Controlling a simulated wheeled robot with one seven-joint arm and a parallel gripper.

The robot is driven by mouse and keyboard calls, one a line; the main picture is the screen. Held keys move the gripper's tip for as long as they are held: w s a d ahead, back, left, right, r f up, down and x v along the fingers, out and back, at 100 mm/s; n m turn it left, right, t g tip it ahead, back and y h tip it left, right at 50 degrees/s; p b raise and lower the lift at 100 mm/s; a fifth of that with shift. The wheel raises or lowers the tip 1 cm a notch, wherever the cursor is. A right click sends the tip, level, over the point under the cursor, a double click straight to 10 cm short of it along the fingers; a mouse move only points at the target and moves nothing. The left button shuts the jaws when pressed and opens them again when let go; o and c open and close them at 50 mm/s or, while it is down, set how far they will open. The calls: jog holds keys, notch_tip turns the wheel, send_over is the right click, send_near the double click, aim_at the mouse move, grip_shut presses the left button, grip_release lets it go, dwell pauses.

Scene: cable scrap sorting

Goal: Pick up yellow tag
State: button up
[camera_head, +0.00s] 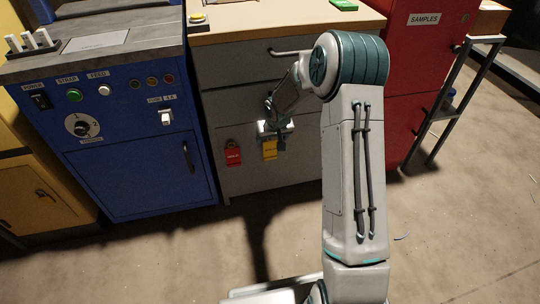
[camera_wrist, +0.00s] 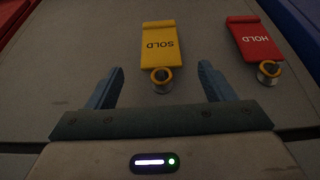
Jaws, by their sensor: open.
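The yellow tag (camera_wrist: 160,47) reads "SOLD", upside down in the wrist view. It hangs from a round knob or hook (camera_wrist: 162,80) on the grey cabinet front. My gripper (camera_wrist: 160,82) is open, with one blue finger on each side of the knob. The tag lies just beyond the fingertips and nothing is between the jaws but the knob area. In the head view the yellow tag (camera_head: 270,149) shows just below my gripper (camera_head: 272,140), its upper part hidden. Whether the fingers touch anything cannot be told.
A red "HOLD" tag (camera_wrist: 254,42) hangs on its own knob beside the yellow one; it also shows in the head view (camera_head: 233,154). A blue control cabinet (camera_head: 135,165) stands left, a red samples cabinet (camera_head: 415,70) right.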

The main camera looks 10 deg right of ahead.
aim_at(270, 148)
jog(key=shift+s+b+x, duration=0.2)
jog(key=shift+b+x, duration=1.75)
jog(key=shift+x, duration=1.5)
jog(key=c, duration=1)
